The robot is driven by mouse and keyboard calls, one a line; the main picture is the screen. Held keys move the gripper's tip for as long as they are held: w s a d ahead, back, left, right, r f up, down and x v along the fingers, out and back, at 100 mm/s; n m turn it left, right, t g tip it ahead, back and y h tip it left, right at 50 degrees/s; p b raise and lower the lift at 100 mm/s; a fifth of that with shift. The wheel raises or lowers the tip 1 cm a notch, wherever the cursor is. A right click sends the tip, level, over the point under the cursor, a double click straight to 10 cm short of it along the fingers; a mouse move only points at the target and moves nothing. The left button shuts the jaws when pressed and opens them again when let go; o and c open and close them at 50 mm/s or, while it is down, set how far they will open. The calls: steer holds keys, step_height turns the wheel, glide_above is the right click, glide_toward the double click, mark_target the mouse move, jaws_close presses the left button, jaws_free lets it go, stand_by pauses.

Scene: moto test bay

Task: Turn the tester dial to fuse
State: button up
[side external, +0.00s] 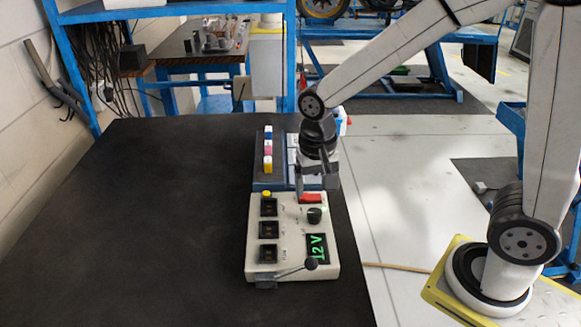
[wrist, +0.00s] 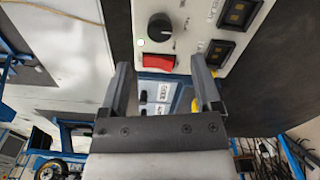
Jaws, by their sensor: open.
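The tester (side external: 288,236) is a cream box on the dark bench mat, with several dark sockets down its left side and a green display (side external: 317,248) reading "12V". Its black round dial (side external: 314,215) sits above the display, below a red rocker switch (side external: 310,198). In the wrist view the dial (wrist: 160,26) is at the top, with a white mark on it, and the red switch (wrist: 158,63) is nearer the gripper. My gripper (side external: 317,190) is open and empty, pointing down over the tester's far edge near the red switch. Its two fingers (wrist: 163,84) show apart in the wrist view.
Behind the tester is a blue tray (side external: 261,175) with small coloured blocks. The black mat (side external: 170,220) to the left is clear.

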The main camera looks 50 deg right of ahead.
mark_target(314, 212)
steer(key=shift+f, duration=3.55)
jaws_close()
steer(key=shift+n, duration=0.4)
steer(key=n, duration=0.9)
steer(key=shift+r, duration=0.1)
